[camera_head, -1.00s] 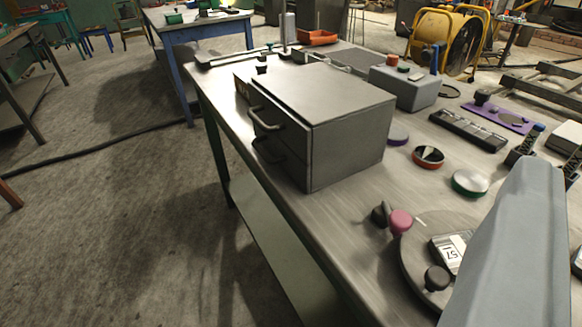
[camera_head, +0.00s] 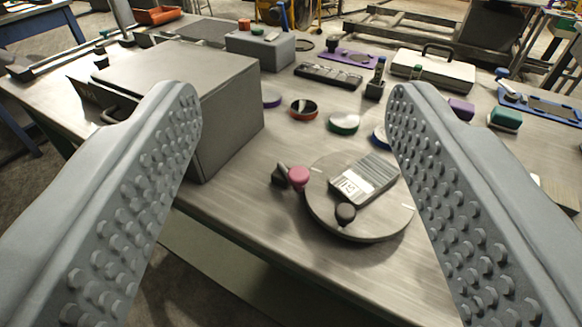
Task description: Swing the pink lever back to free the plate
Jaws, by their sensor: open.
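The pink lever knob (camera_head: 298,178) sits at the left edge of a round grey plate (camera_head: 368,222) on the bench. A dark knob (camera_head: 279,175) stands just left of the pink one. The plate carries a grey block with a white label (camera_head: 364,181) and a black knob (camera_head: 345,213) near its front. The lever's arm is too small to make out. My gripper (camera_head: 297,100) is open and empty. Its two studded fingers frame the view left and right, and the lever and plate show between them, apart from both fingers.
A large grey box with a handle (camera_head: 200,85) stands left of the plate, partly behind my left finger. Several round discs, such as a green one (camera_head: 343,123), lie behind the plate. A grey button box (camera_head: 260,50) and a white case (camera_head: 433,70) stand farther back. Bare bench lies in front.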

